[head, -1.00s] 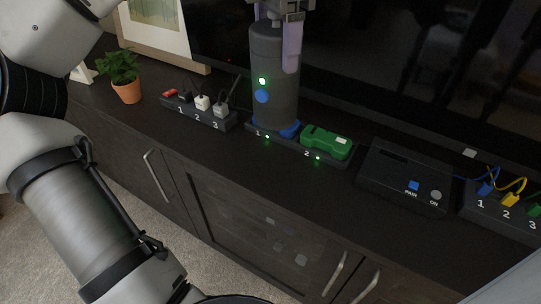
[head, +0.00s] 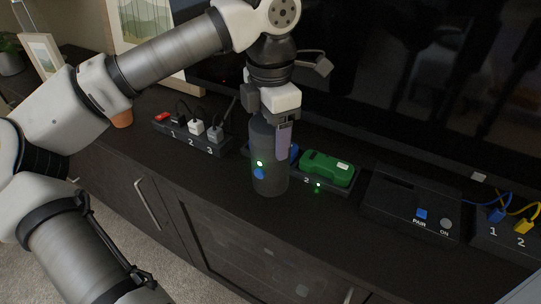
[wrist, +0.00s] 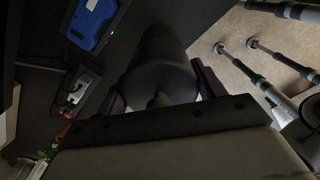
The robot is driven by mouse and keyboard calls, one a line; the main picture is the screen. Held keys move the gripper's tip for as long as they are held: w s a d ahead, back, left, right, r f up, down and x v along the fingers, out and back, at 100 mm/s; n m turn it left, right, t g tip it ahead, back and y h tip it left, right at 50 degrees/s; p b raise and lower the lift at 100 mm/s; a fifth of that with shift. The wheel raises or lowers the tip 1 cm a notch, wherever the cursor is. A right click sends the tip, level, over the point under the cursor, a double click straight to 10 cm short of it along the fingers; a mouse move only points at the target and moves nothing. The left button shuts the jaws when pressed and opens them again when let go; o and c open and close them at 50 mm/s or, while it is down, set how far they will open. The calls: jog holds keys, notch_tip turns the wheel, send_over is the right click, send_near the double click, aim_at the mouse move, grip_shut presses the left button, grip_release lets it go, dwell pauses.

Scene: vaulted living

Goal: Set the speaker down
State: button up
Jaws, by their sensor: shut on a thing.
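In the wrist view the speaker (wrist: 160,60) sits between my fingers.
A green device (head: 327,168) sits in slot 2. A numbered power strip (head: 190,138) with plugs lies to the left. A black box (head: 412,202) with PAIR and ON buttons and a cable strip (head: 505,238) lie to the right. The television (head: 400,80) stands behind. Bare wood runs along the front.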

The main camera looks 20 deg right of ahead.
jog(key=shift+f, duration=2.85)
jog(key=shift+f+b, duration=0.2)
jog(key=shift+b, duration=0.2)
jog(key=o, duration=1.7)
jog(key=shift+r, duration=0.2)
